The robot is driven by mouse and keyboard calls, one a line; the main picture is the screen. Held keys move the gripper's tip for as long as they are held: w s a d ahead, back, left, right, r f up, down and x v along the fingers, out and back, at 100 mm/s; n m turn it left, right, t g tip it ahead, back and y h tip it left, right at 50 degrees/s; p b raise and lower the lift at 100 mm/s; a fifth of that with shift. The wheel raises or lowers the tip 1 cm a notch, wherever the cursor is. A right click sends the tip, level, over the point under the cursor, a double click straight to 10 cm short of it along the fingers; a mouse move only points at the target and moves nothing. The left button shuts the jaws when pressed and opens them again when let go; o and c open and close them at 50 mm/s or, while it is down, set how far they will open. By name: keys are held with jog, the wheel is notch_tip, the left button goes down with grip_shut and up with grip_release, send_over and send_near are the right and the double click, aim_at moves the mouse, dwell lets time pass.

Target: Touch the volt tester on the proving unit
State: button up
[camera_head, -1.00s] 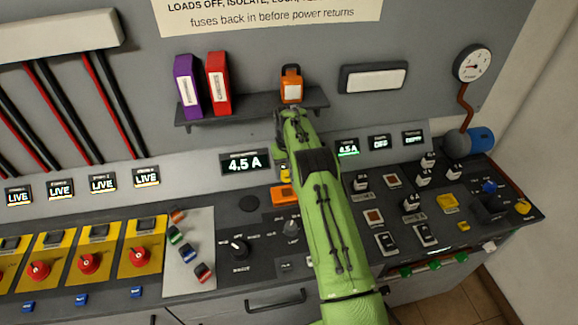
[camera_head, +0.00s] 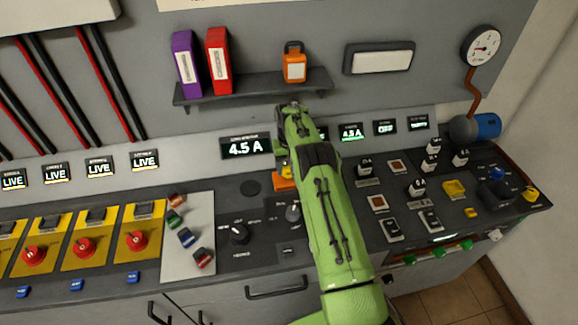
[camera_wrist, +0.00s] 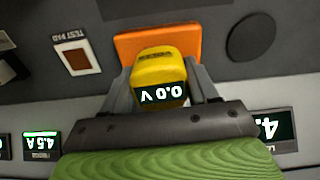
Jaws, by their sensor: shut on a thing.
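The volt tester (camera_wrist: 160,72) is yellow with a dark display, which reads 0.0 V upside down in the wrist view. My gripper (camera_wrist: 162,98) is shut on it, one grey finger on each side. In the head view, only a bit of yellow tester (camera_head: 286,170) shows beside my green arm. A flat orange block (camera_wrist: 190,45) lies right behind and under the tester; it also shows on the bench in the head view (camera_head: 284,184). An orange unit (camera_head: 293,66) with a loop top and pale label stands on the shelf. I cannot tell which is the proving unit, or whether tester and block touch.
A dark round disc (camera_wrist: 252,33) and a test pad (camera_wrist: 76,58) flank the orange block. The shelf (camera_head: 250,88) with purple and red binders overhangs behind my arm. Switches and knobs crowd the bench right of my arm; red rotary switches (camera_head: 85,247) stand left.

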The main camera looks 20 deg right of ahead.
jog(key=shift+f+b, duration=0.5)
jog(key=shift+f, duration=0.05)
dwell(1.5)
jog(key=shift+r+p, duration=2.4)
jog(key=shift+r, duration=1.25)
jog(key=shift+f, duration=0.1)
